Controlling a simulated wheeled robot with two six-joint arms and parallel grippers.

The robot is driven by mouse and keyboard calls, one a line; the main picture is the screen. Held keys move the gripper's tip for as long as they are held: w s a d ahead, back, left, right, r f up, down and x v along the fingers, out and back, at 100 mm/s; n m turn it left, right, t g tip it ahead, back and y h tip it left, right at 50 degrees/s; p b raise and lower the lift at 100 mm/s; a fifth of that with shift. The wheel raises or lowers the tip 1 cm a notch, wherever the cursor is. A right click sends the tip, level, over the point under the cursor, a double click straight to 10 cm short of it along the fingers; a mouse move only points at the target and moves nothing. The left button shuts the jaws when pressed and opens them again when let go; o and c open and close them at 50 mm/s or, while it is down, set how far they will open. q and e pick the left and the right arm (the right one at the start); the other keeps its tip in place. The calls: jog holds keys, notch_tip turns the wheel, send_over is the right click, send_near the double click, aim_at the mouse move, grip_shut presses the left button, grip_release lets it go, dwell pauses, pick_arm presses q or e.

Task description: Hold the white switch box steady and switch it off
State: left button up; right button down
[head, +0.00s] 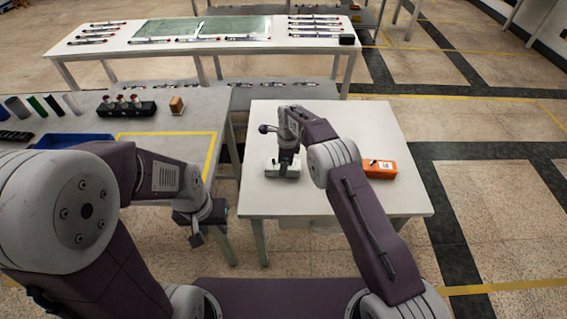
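The white switch box (271,170) sits on the small white table at its left part. My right gripper (286,165) points down over it and hides its middle, so its switch cannot be seen. The gripper is at or just above the box's top; whether its fingers touch or grip it cannot be told. My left gripper (200,232) hangs to the left of the small table, in front of the bench with the yellow line, apart from the box. Its finger spacing is unclear, and nothing shows in it.
An orange box (379,169) with a dark lever and white label stands right of my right wrist on the small table (330,207). The left bench holds a black socket block (126,108), a brown block (177,105), and a blue tray (75,139). The small table's front is clear.

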pick_arm(q)
jog(key=shift+r, duration=0.25)
dwell(0.6)
jog(key=shift+c, duration=0.3)
jog(key=shift+s, duration=0.1)
jog(key=c, duration=0.5)
jog(key=d, duration=0.1)
jog(key=s+d+n+g+h, duration=0.1)
jog(key=d, duration=0.1)
jog(key=shift+s+d+r+n+h, duration=0.2)
jog(key=shift+d+n+h, duration=0.05)
jog(key=shift+n+h, duration=0.05)
grip_shut()
jog(key=w+d+r+n+t+h, duration=0.2)
jog(key=w+d+r+n+h, duration=0.1)
jog(key=w+d+n+h, duration=0.6)
jog(key=w+a+f+n+t+y, duration=0.1)
jog(key=w+a+n+t, duration=0.2)
jog(key=w+n, duration=0.25)
jog(key=w+a+f+n+t, duration=0.2)
jog(key=w+a+n+t, duration=0.15)
jog(key=w, duration=0.25)
jog(key=a+f+n, duration=0.1)
jog(key=a, duration=0.1)
jog(key=s+a+f+n+y, duration=0.1)
jog(key=a+f, duration=0.1)
jog(key=shift+a+f+n, duration=0.15)
jog(key=shift+f+n, duration=0.05)
jog(key=shift+n, duration=0.2)
